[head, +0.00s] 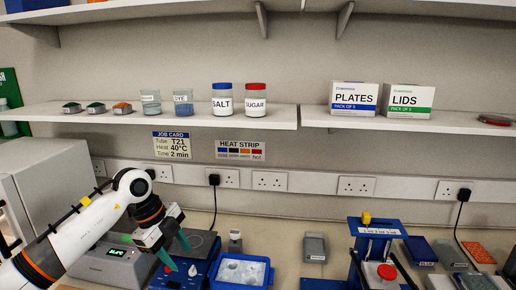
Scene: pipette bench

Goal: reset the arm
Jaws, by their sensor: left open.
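My left arm comes in from the lower left of the head view. Its gripper (177,254) is open and points down and to the right, with green fingertips apart and nothing seen between them. It hangs in front of a dark blue device (195,278) with a dark round top plate, left of the blue tray (264,274). I cannot tell whether the fingertips touch the device. My right gripper does not show.
A grey heater with a lit display (115,252) stands behind the arm. A blue stand with a red knob (387,271) is at the right. Jars, including SALT (222,104), and boxes (354,98) sit on the shelf (190,116) above. Bench space shows between tray and stand.

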